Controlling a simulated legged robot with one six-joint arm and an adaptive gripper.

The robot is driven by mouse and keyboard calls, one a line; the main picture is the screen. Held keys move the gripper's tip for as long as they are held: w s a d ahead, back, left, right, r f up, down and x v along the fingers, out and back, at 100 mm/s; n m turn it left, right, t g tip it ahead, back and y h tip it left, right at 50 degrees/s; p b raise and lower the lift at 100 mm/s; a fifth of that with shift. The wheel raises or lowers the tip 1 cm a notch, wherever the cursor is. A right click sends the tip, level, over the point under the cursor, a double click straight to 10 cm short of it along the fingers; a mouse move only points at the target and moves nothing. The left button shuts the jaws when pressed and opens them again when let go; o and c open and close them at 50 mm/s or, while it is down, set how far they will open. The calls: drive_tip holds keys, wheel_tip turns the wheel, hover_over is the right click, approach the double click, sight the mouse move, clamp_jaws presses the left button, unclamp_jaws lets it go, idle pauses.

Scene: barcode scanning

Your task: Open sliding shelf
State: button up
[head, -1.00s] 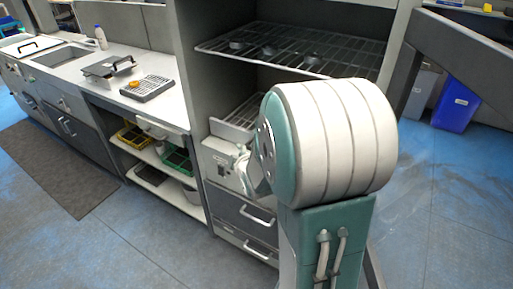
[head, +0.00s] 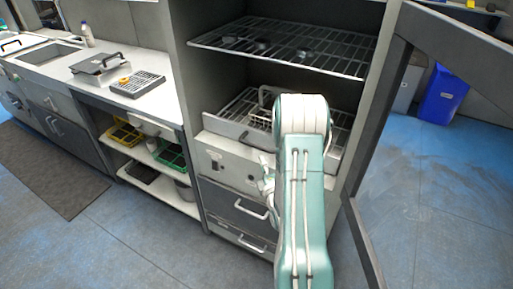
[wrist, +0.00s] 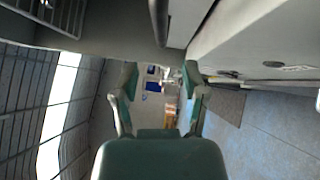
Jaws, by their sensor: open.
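The cabinet holds a lower wire shelf (head: 238,107) with a grey front rail (head: 228,128), and an upper wire shelf (head: 310,48). The lower shelf has a raised wire piece near its middle, and my arm covers part of its right side. My gripper (head: 266,172) is mostly hidden behind my arm in the head view, close to the cabinet front below the lower shelf. In the wrist view my gripper (wrist: 160,88) is open, with nothing between its fingers. A wire rack (wrist: 62,12) shows at upper left there; I cannot tell which shelf it is.
Drawers with bar handles (head: 250,209) are below the shelf. An open framed door (head: 372,150) stands to the right of my arm. A counter (head: 150,103) with a black tray (head: 138,84) is at left. The floor in front is clear.

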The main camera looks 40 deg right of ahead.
sight(257, 145)
drive_tip(key=x, duration=0.3)
drive_tip(key=d+x, duration=0.1)
drive_tip(key=x, duration=0.3)
drive_tip(key=shift+d+f, duration=0.15)
drive_tip(key=shift+w+d, duration=0.1)
drive_tip(key=shift+w, duration=0.35)
drive_tip(key=shift+a, duration=0.35)
drive_tip(key=shift+d, duration=0.1)
clamp_jaws()
